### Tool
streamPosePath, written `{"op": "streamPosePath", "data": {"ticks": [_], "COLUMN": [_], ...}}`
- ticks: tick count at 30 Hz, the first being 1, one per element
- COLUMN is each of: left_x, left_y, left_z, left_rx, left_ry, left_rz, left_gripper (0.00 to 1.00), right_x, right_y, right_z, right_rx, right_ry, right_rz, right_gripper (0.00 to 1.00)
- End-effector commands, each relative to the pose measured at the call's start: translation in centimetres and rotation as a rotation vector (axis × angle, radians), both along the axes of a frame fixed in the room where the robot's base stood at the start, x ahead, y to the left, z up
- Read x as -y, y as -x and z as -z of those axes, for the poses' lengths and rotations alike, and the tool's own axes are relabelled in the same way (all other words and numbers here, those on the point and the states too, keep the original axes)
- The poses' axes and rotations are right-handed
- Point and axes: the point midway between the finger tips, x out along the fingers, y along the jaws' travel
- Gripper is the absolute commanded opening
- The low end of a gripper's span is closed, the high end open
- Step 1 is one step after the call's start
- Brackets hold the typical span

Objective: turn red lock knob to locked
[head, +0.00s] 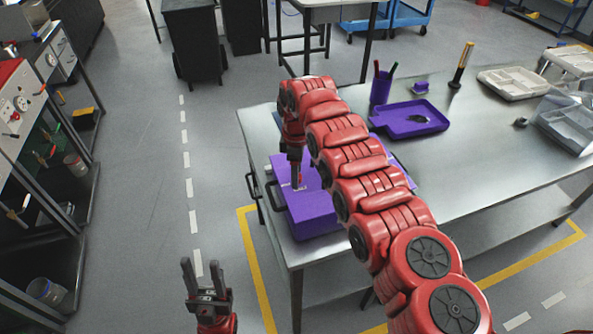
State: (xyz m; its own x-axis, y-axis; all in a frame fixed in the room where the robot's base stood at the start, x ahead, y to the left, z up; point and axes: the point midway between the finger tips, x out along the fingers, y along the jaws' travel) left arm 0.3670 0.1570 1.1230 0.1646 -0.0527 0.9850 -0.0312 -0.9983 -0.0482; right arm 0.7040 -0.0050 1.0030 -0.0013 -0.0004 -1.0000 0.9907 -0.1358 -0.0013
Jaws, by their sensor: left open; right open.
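A purple housing (311,212) sits on the metal table near its left edge, with dark handles on its left side. My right arm reaches across the table and covers much of the housing's right side. My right gripper (296,172) points down over the housing's top, its fingers around or just above a small red and pale part (298,186), which looks like the red lock knob. The knob's angle is too small to tell, and so is whether the fingers touch it. My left gripper (206,278) is open and empty, pointing up over the floor left of the table.
On the metal table (470,190) stand a purple tray (409,119), a purple pen cup (381,89), a screwdriver (460,65) and pale divided trays (513,82). A tool shelf (45,165) stands at the left. The floor between shelf and table is clear.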

Motion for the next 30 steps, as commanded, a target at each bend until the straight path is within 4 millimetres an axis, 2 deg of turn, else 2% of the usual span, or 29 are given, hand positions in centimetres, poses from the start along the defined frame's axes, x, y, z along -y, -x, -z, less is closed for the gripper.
{"op": "streamPosePath", "data": {"ticks": [7,18,30], "left_x": [0.0,0.0,0.0], "left_y": [-0.01,0.0,0.0], "left_z": [0.02,0.01,0.66], "left_rx": [0.0,0.0,0.0], "left_ry": [0.0,0.0,0.0], "left_rz": [0.0,0.0,0.0], "left_gripper": [0.45,0.45,0.45], "right_x": [0.01,0.01,0.05], "right_y": [-0.04,-0.05,-0.07], "right_z": [0.1,0.07,0.23], "right_rx": [0.001,0.002,0.002], "right_ry": [0.0,0.0,0.0], "right_rz": [0.0,0.0,0.036], "right_gripper": [0.67,0.0,0.0]}}
